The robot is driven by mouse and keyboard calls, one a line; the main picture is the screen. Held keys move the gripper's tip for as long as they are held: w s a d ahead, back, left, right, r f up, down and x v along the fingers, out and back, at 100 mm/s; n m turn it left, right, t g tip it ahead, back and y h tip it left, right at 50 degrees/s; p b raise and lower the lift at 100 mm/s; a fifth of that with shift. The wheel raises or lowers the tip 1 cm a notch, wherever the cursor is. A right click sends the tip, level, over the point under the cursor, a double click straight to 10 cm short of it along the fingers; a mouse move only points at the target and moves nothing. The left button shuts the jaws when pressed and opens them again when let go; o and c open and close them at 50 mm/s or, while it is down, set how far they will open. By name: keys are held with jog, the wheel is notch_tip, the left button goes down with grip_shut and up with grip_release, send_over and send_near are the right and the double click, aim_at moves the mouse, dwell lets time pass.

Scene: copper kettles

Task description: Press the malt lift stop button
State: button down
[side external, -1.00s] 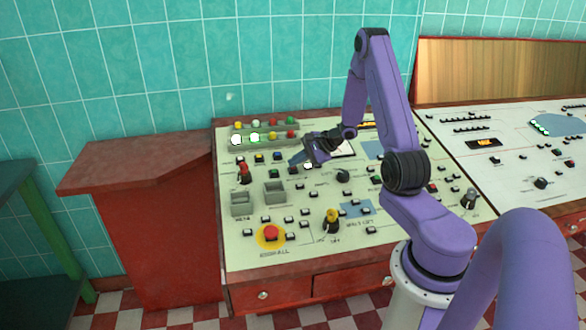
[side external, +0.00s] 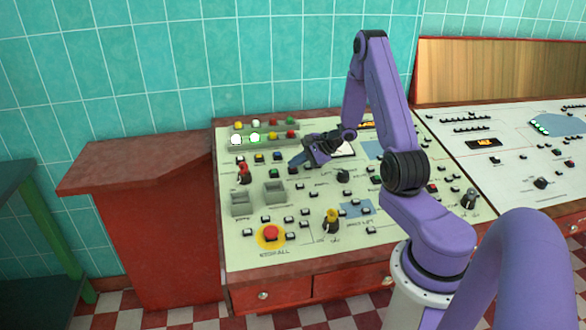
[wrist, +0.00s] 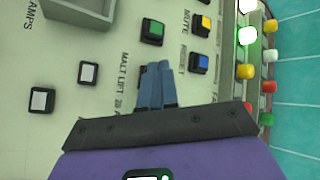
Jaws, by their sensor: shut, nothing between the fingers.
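The label "MALT LIFT" (wrist: 125,72) is printed on the cream panel in the wrist view. My gripper (wrist: 156,72) is shut and empty, with its blue-grey fingertips beside that label. Dark edges of a button (wrist: 171,98) show around the fingers, but its face is hidden, so I cannot tell its colour or whether it is pressed. In the side view my gripper (side external: 300,161) is low over the panel, tilted down to the left. Contact cannot be made out.
Nearby are green (wrist: 152,30), yellow (wrist: 201,25) and blue (wrist: 199,63) buttons, and white buttons (wrist: 88,73) to the left in the wrist view. Raised lamp rows (side external: 272,137) stand behind my gripper. A red stop knob (side external: 270,232) on yellow sits at the panel's front.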

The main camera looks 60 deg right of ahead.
dwell(0.4)
jog(key=shift+s+a+r, duration=0.1)
jog(key=shift+a+r, duration=0.05)
jog(key=shift+r, duration=0.55)
jog(key=r, duration=0.5)
jog(key=shift+s+a, duration=0.35)
jog(key=shift+s, duration=0.05)
dwell(0.3)
